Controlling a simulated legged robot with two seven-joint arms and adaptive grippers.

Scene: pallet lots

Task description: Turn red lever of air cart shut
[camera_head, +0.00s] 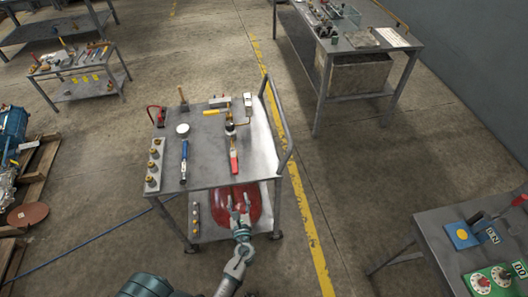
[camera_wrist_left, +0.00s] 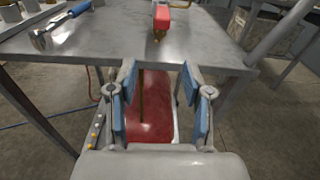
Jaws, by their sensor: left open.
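The air cart (camera_head: 210,184) is a grey two-shelf cart in the middle of the head view. The red lever (camera_head: 234,162) lies on its top, near the front edge, in line with a brass fitting. A red end also shows at the top of the left wrist view (camera_wrist_left: 161,16). My left gripper (camera_head: 241,212) is open and empty, in front of the cart's near edge and apart from the lever. In the left wrist view its blue-padded fingers (camera_wrist_left: 158,82) stand wide apart, with the red tank (camera_wrist_left: 150,125) on the lower shelf behind them.
A blue-handled tool (camera_head: 184,155) and a block with several brass fittings (camera_head: 153,165) are left of the lever. A push handle (camera_head: 280,122) rises on the cart's right. A table with dials (camera_head: 440,232) stands at right. Floor between them is clear.

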